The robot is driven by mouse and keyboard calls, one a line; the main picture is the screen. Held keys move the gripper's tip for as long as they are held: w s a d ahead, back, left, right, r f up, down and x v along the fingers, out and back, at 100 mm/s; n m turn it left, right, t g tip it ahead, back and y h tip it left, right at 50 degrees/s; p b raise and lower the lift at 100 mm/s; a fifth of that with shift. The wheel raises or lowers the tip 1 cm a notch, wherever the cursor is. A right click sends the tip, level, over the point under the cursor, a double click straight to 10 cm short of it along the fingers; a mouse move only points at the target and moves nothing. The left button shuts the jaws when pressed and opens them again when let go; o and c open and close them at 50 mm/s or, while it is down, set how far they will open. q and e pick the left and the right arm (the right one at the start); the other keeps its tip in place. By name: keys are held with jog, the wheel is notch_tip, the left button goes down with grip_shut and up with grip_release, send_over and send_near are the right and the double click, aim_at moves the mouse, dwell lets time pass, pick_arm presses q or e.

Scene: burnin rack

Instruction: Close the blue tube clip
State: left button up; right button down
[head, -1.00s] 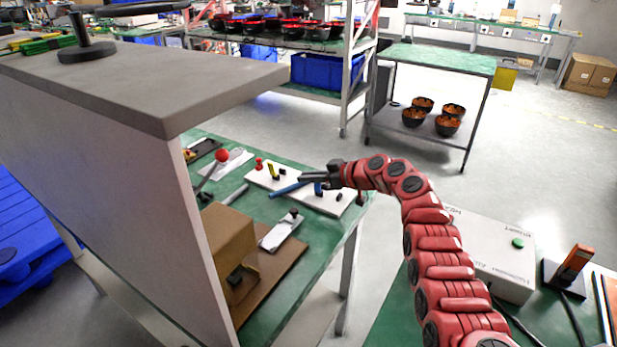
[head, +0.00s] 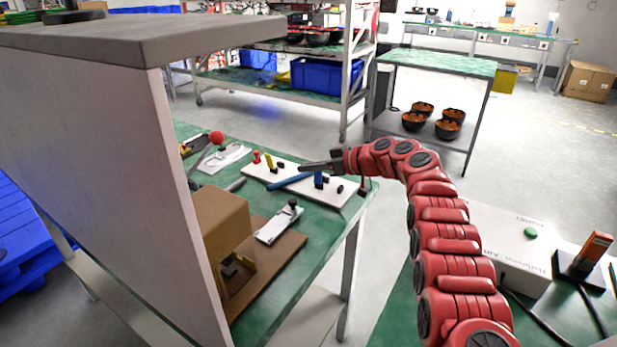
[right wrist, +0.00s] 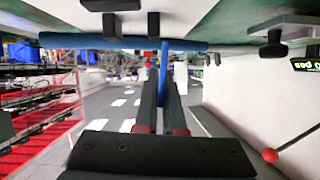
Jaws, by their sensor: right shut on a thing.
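The blue tube clip (head: 290,181) is a long blue lever on a white board with a blue post (head: 318,180) beside it. The lever slants up to the right, toward my right gripper (head: 318,167). In the right wrist view the blue bar (right wrist: 120,43) runs across the top, and the fingers of my right gripper (right wrist: 165,75) are close together around a narrow blue part. The gripper is shut on the clip. The exact contact and whether the clip is latched cannot be told. My left gripper is not in view.
The white board (head: 256,171) also carries small red, yellow and black clips. A toggle fixture (head: 279,222) and a brown box (head: 222,225) stand nearer. A tall white panel (head: 130,130) with a grey top blocks the left side. Open floor lies beyond the green table.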

jog(key=c, duration=1)
grip_release()
jog(key=shift+d, duration=0.15)
jog(key=shift+v, duration=1.15)
jog(key=v, duration=1.5)
jog(key=shift+p, duration=0.3)
